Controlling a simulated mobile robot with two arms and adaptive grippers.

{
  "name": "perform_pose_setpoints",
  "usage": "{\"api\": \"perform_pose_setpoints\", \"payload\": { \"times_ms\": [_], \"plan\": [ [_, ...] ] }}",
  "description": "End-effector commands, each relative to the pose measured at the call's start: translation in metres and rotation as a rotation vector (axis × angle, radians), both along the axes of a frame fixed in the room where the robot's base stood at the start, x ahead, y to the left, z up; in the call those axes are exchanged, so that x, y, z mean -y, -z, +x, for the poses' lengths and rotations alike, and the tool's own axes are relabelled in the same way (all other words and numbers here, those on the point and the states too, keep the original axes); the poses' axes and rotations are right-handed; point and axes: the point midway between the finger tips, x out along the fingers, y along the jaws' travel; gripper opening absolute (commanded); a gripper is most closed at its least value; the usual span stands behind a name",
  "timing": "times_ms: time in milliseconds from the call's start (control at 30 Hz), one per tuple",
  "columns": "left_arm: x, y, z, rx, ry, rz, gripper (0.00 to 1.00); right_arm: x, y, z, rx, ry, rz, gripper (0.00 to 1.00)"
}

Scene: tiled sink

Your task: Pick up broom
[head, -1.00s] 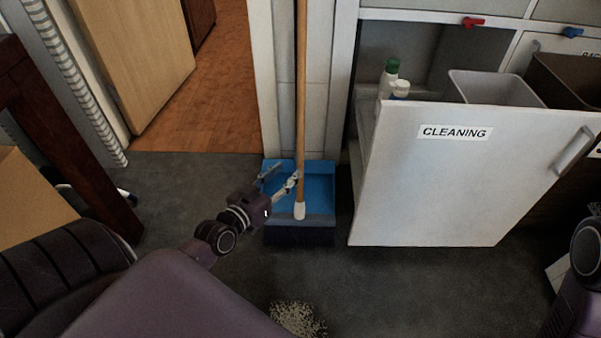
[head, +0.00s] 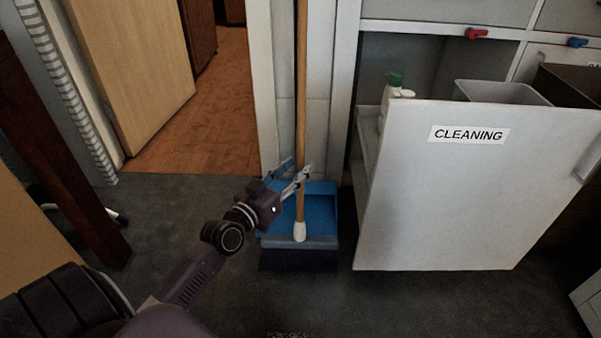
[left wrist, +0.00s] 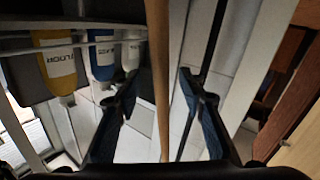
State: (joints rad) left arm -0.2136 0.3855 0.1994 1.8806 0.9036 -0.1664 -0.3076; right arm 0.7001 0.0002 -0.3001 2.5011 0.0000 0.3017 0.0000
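The broom stands upright, its wooden handle (head: 301,90) rising past the top of the head view and its dark bristle head (head: 298,261) on the floor. A blue dustpan (head: 321,207) is behind the broom's lower end. My left gripper (head: 292,171) is open at the lower handle, with one finger crossing in front of it in the head view. In the left wrist view, the handle (left wrist: 164,60) runs between the two spread fingers of the gripper (left wrist: 159,82), with gaps on both sides. The right gripper is out of view.
A white cabinet door marked CLEANING (head: 450,190) stands open to the right, with a bottle (head: 394,92) and a grey bin (head: 500,92) behind it. A wooden door (head: 130,70) and doorway are at left.

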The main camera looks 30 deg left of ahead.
Motion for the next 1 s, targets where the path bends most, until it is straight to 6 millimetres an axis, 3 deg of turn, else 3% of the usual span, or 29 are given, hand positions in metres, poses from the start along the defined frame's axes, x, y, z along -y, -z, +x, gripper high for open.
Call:
{"api": "perform_pose_setpoints", "payload": {
  "times_ms": [33, 200, 533, 867, 1000],
  "plan": [
    [-0.002, 0.005, 0.008, 0.005, -0.001, -0.002, 0.37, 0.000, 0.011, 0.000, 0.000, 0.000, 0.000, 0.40],
    [-0.002, 0.002, 0.023, 0.003, -0.001, 0.000, 0.37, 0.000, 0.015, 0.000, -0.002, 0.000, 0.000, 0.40],
    [-0.001, 0.001, 0.028, -0.001, -0.001, 0.001, 0.37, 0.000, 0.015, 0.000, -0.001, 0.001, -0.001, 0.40],
    [-0.001, 0.001, 0.027, -0.001, -0.001, 0.001, 0.02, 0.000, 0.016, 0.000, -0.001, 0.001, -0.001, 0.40],
    [-0.001, 0.001, 0.027, -0.001, -0.001, 0.001, 0.00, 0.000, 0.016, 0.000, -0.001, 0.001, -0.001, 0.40]
  ]
}}
